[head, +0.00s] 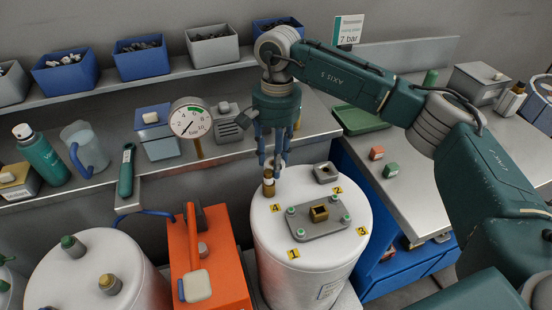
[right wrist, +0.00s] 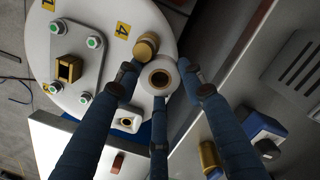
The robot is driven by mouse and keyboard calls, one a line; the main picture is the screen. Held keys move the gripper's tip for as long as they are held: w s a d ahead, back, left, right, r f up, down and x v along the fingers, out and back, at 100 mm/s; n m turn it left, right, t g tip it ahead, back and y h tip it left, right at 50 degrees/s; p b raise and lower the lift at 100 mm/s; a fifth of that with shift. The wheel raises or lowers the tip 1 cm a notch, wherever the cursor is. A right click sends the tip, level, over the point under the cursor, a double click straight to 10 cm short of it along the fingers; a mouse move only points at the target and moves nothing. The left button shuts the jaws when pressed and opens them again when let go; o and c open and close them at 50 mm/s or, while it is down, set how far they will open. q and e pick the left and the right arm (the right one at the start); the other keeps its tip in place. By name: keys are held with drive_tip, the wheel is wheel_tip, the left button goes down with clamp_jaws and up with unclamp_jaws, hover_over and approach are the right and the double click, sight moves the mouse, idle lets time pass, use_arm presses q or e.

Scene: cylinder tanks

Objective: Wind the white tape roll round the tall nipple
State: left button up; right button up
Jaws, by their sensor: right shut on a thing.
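The white tape roll (right wrist: 158,75), a white ring with a brown core, is between the fingertips of my right gripper (right wrist: 160,82) in the right wrist view. The right gripper (head: 274,160) is shut on it and points down over the back left of the white tank (head: 300,250). The brass nipple (head: 268,186) stands upright on the tank top just below the fingers. It also shows in the right wrist view (right wrist: 146,43), right beside the roll. I cannot tell whether they touch. In the head view the fingers largely hide the roll. My left gripper is out of view.
The tank top bears a bolted plate (head: 332,222) with a square brass fitting, and a grey block (head: 326,172) behind it. An orange case (head: 212,265) stands left of the tank. Metal benches lie behind and right, with a pressure gauge (head: 190,122) close left.

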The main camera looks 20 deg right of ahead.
drive_tip(key=o, duration=0.5)
drive_tip(key=shift+c, duration=0.2)
drive_tip(key=c, duration=0.5)
drive_tip(key=shift+o, duration=0.2)
drive_tip(key=n, duration=0.1)
drive_tip(key=a+n, duration=0.1)
drive_tip(key=n, duration=0.3)
drive_tip(key=shift+w+a, duration=0.35)
drive_tip(key=shift+w, duration=0.05)
drive_tip(key=n, duration=0.1)
drive_tip(key=a+n, duration=0.1)
drive_tip(key=n, duration=0.1)
drive_tip(key=shift+h, duration=0.3)
drive_tip(key=shift+a+n, duration=0.35)
drive_tip(key=shift+n, duration=0.85)
